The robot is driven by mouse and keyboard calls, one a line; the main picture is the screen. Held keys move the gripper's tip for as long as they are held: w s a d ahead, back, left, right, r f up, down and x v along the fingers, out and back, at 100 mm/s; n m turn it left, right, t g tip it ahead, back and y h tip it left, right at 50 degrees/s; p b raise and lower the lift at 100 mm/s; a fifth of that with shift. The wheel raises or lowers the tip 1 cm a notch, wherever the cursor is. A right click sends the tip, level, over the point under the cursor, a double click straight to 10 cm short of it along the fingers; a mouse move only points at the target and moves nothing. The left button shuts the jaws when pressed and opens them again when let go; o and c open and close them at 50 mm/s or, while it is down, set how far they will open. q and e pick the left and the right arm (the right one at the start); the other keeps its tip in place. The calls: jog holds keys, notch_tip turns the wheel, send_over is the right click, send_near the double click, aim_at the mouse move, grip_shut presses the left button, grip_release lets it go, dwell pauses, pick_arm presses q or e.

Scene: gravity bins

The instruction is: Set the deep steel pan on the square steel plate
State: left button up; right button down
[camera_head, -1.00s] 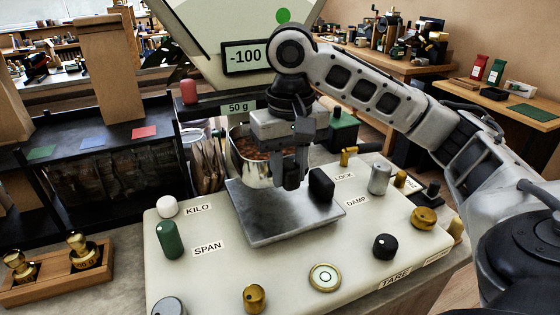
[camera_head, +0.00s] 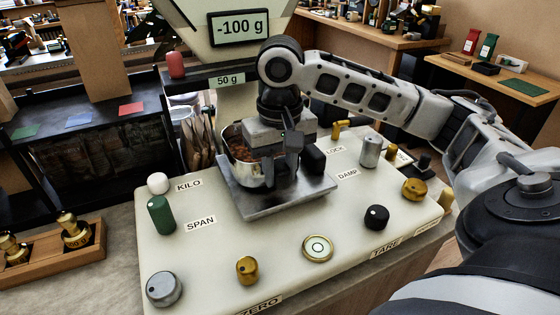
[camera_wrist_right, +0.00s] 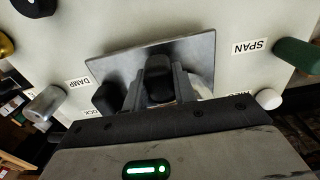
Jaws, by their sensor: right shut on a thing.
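The deep steel pan (camera_head: 256,172), with brown contents, is in the middle of the head view, partly hidden by my gripper. My right gripper (camera_head: 288,172) is shut on the pan's black handle; its fingers (camera_wrist_right: 155,90) flank the handle in the right wrist view. The square steel plate (camera_head: 290,205) lies on the cream scale top, and it also shows in the right wrist view (camera_wrist_right: 198,52). The pan overlaps the back left part of the plate; I cannot tell if its base touches. My left gripper is not in view.
The display (camera_head: 239,28) reads -100 g. Around the plate stand a green knob (camera_head: 161,215), a black knob (camera_head: 376,217), a silver knob (camera_head: 370,152) and brass knobs (camera_head: 247,270). Paper bags (camera_head: 197,140) stand behind left. A wooden weight tray (camera_head: 60,260) is at left.

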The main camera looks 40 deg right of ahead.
jog(key=shift+f, duration=0.5)
dwell(0.6)
jog(key=c, duration=1.1)
grip_release()
jog(key=shift+o, duration=0.2)
notch_tip(320, 180, up, 16)
